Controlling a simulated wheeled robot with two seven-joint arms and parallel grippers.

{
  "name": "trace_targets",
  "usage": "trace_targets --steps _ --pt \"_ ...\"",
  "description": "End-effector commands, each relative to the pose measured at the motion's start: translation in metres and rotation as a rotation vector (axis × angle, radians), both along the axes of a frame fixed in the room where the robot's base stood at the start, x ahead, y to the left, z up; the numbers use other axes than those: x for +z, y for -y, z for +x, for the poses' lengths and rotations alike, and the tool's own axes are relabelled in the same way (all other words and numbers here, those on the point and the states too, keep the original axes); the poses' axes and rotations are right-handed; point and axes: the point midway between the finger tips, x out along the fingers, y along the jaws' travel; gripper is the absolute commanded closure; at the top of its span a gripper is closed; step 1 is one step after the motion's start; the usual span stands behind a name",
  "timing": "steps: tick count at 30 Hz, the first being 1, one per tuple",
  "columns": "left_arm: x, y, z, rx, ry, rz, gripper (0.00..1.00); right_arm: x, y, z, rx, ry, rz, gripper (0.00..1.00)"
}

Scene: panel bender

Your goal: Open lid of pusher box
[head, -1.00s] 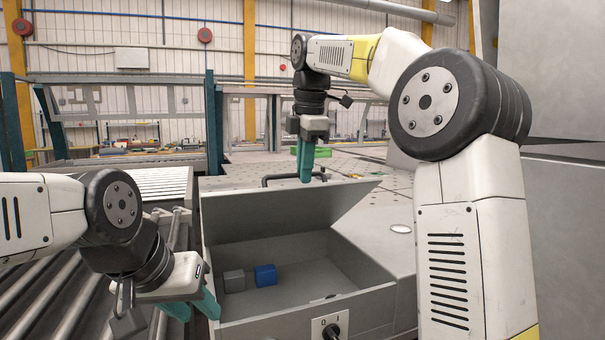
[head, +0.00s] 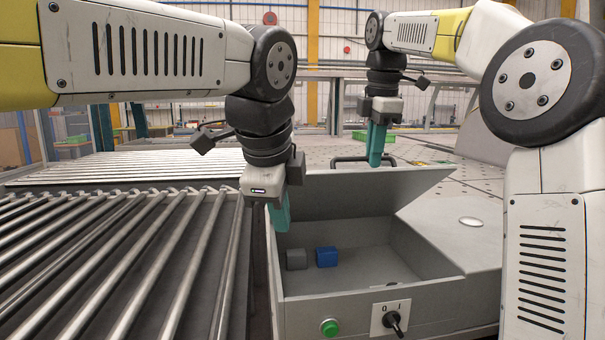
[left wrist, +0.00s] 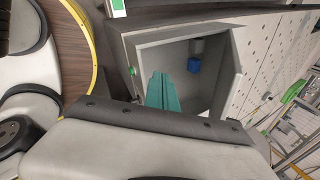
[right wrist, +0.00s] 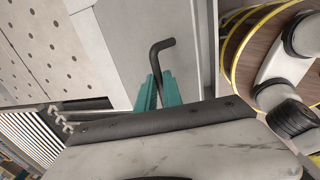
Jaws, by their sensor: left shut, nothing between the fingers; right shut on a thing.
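The pusher box (head: 350,313) is a grey open box with its lid (head: 345,205) raised and tilted up at the back. A dark bar handle (head: 345,161) sits at the lid's upper edge. My right gripper (head: 376,160) is shut on this handle, which also shows between its teal fingers in the right wrist view (right wrist: 160,50). My left gripper (head: 280,222) is shut and empty, pointing down by the box's left side. In the left wrist view its fingers (left wrist: 162,80) overlap the box opening. A blue block (head: 326,257) and a grey block (head: 296,259) lie inside the box.
The box front carries a green button (head: 330,327) and a black rotary switch (head: 393,318). A roller conveyor (head: 130,260) fills the left. A perforated metal table (head: 470,185) lies behind and to the right. Green trays (head: 366,136) stand farther back.

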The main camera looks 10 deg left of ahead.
Motion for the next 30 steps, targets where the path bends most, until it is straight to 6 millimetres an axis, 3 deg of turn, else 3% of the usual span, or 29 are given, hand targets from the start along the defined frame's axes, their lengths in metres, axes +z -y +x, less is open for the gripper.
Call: trace_targets --steps 9,17,23,30 --pt "0.068 0.022 0.004 -0.688 -0.018 0.491 1.00 -0.004 -0.001 0.003 0.000 -0.002 -0.001 1.00" --pt "0.099 0.032 0.002 -0.998 -0.050 0.715 1.00 -0.004 -0.001 0.003 0.000 -0.002 -0.001 1.00" --pt "0.096 0.031 0.006 -1.052 -0.060 0.753 1.00 -0.004 -0.001 0.003 0.000 -0.002 -0.001 1.00" --pt "0.057 0.023 0.028 -1.049 -0.063 0.750 1.00 -0.004 -0.001 0.003 0.000 -0.002 -0.001 1.00"
